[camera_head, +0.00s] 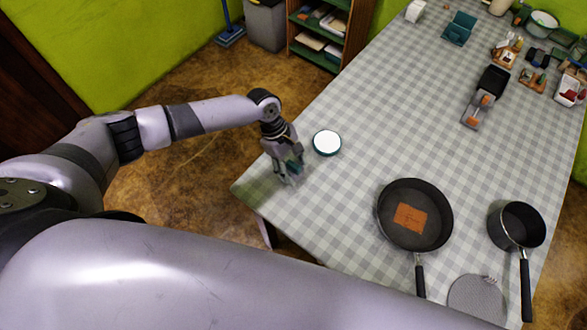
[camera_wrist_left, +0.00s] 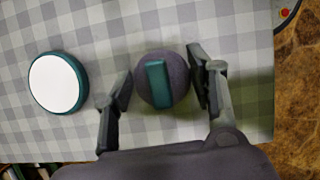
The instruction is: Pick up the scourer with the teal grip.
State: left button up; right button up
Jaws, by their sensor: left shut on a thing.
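The scourer is a round dark grey pad with a teal grip bar, seen in the left wrist view (camera_wrist_left: 157,82) between the fingers. In the head view only a bit of its teal grip (camera_head: 293,166) shows, the rest hidden by the fingers. My left gripper (camera_head: 289,178) is shut on the scourer at the near left corner of the table. In the left wrist view the gripper (camera_wrist_left: 160,92) has one finger on each side of it. I cannot tell whether the scourer touches the tablecloth. My right gripper is not in view.
A round white-topped thing with a teal rim (camera_head: 327,142) lies close by on the checked table (camera_head: 390,110). A frying pan (camera_head: 430,238) with an orange square in it, a saucepan (camera_head: 500,232) and a grey round mat (camera_head: 477,300) are to the right. The table's middle is clear.

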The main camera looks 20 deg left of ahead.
aim_at(294, 165)
pick_arm(q)
notch_tip(294, 165, up, 18)
jog(key=b, duration=0.1)
jog(key=shift+f, duration=0.1)
